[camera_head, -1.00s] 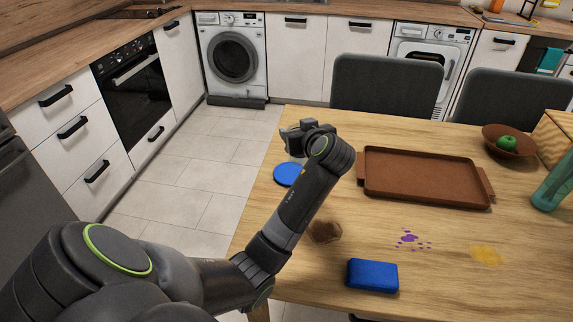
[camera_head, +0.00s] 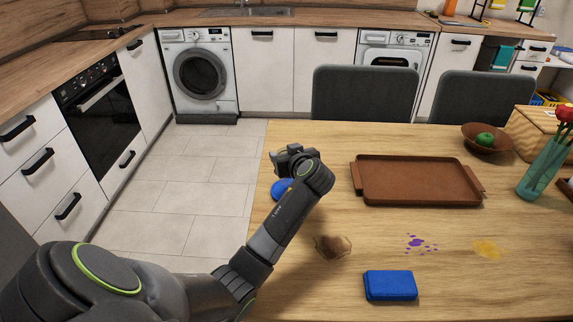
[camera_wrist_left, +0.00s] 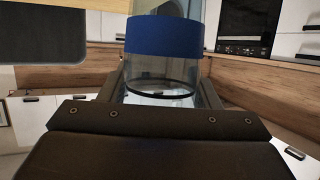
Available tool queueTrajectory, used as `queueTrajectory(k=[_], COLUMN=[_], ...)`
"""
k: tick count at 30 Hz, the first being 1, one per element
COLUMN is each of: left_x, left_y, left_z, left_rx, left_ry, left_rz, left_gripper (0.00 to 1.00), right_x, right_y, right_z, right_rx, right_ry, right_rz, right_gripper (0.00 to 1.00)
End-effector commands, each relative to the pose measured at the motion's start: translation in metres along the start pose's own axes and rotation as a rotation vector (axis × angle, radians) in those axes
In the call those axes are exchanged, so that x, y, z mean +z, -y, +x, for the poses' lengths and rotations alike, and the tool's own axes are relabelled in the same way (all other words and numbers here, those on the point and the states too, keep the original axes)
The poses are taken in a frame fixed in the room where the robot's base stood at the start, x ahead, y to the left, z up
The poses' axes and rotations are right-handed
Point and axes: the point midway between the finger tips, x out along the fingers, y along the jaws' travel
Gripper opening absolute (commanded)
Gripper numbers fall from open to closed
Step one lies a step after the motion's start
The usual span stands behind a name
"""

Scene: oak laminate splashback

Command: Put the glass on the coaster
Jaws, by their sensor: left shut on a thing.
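My left gripper (camera_head: 290,160) reaches over the far left part of the wooden table. In the left wrist view it is shut on the glass (camera_wrist_left: 163,68), a clear vessel with a wide blue band, held between the two fingers. My right gripper is not in view.
A brown tray (camera_head: 357,190) lies right of the gripper. A blue block (camera_head: 390,286), a brown stain (camera_head: 332,246), purple spots (camera_head: 415,243) and a yellow stain (camera_head: 487,248) are nearer. A bowl (camera_head: 474,140) with a green fruit and a vase (camera_head: 541,170) stand at right.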

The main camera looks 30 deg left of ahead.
Motion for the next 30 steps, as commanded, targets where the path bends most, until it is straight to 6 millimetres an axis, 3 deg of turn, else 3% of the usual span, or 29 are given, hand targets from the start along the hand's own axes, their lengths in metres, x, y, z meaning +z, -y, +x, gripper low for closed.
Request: queueTrajectory(k=[6, 17, 18, 22, 30], left_x=[0.029, 0.034, 0.034, 0.033, 0.033], left_y=[0.0, 0.0, 0.0, 0.0, 0.0], left_z=[0.01, 0.012, 0.012, 0.011, 0.011], left_rx=[-0.001, 0.0, 0.0, 0.0, 0.0], left_ry=[0.003, 0.0, 0.001, 0.001, 0.001], left_rz=[0.002, 0.001, 0.001, 0.001, 0.001], left_gripper=[0.3, 0.3, 0.59, 0.76, 0.79], right_x=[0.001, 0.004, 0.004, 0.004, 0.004], right_y=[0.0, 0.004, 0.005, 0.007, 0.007], right_z=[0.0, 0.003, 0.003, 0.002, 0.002], right_rx=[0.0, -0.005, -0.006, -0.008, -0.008], right_ry=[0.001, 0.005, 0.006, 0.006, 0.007], right_rz=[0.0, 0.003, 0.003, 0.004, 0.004], right_gripper=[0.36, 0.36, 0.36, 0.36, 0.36])
